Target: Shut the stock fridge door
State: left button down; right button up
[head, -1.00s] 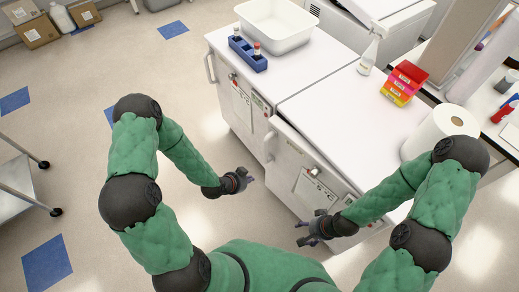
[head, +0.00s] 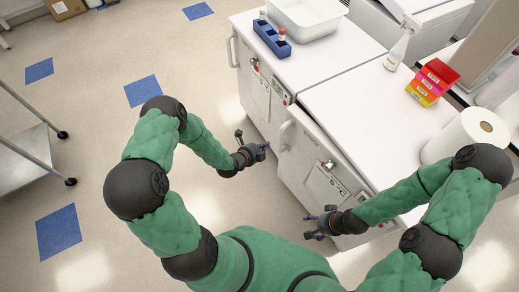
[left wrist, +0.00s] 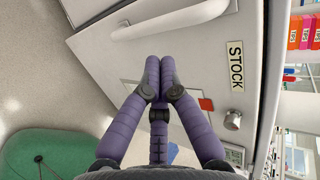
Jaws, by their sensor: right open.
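The stock fridge door (head: 312,172) is the front of the nearer white cabinet in the head view. It stands slightly ajar, with a dark gap along its top edge. Its handle (head: 284,135) is at its left side. The left wrist view shows the door (left wrist: 95,58), its handle (left wrist: 180,18) and the STOCK label (left wrist: 236,65). My left gripper (head: 264,147) is just in front of the handle side, fingertips together and empty, pointing at the door; contact cannot be told. My right gripper (head: 314,226) is open and empty, low before the door's right part.
A second white fridge (head: 262,95) stands to the left. On the tops are a blue rack (head: 271,40), a white tub (head: 308,18), a spray bottle (head: 398,48), coloured boxes (head: 433,82) and a paper roll (head: 465,135). A metal cart (head: 25,160) is far left; floor between is clear.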

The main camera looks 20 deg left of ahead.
aim_at(280, 135)
pick_arm(q)
jog(key=x, duration=0.3)
jog(key=r+b+x, duration=0.1)
jog(key=x, duration=0.1)
jog(key=shift+w+d+f, duration=0.15)
jog(key=shift+w+d, duration=0.05)
jog(key=shift+w, duration=0.35)
jog(key=shift+w+d, duration=0.25)
jog(key=shift+w, duration=0.5)
